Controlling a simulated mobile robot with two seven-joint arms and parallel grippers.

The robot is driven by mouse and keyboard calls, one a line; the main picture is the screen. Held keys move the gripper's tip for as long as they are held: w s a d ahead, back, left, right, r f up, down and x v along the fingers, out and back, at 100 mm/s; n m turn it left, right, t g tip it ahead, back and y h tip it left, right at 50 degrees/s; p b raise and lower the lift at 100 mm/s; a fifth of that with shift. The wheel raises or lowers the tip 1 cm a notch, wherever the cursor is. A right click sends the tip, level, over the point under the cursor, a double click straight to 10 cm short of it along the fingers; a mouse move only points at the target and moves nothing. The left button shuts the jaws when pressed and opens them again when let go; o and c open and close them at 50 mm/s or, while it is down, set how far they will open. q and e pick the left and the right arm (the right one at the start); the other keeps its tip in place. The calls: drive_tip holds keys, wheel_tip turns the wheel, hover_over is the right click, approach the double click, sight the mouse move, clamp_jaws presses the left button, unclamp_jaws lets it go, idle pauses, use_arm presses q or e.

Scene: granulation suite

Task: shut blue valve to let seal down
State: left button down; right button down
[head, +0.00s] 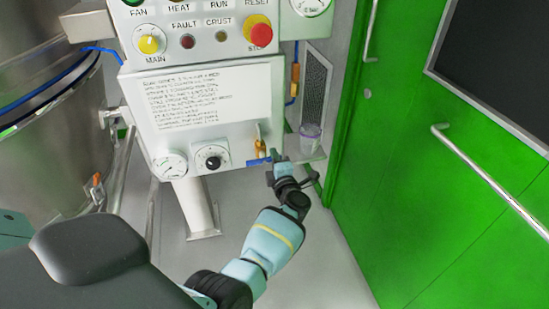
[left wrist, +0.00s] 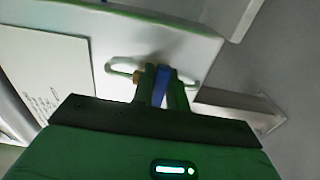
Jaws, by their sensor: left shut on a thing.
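The blue valve handle (head: 257,162) is at the lower right of the control panel, below a brass fitting (head: 259,145). It looks roughly level in the head view. My left gripper (head: 272,160) is at its right end. In the left wrist view the blue handle (left wrist: 161,86) stands between the two fingers of my left gripper (left wrist: 160,88), which are shut on it. A bit of brass shows beside the left finger. The fingers hide part of the handle. My right gripper is in neither view. I cannot make out a seal.
The control panel (head: 205,79) carries a printed notice, a gauge (head: 170,165) and a black knob (head: 212,158). A clear cup (head: 310,138) stands on a small shelf right of the valve. A steel vessel (head: 60,130) is left; green doors (head: 400,150) are right.

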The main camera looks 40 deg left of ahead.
use_arm(q)
drive_tip(key=shift+f, duration=0.1)
drive_tip(key=c, duration=1.4)
unclamp_jaws()
drive_tip(key=p+v, duration=0.3)
drive_tip(key=v, duration=0.5)
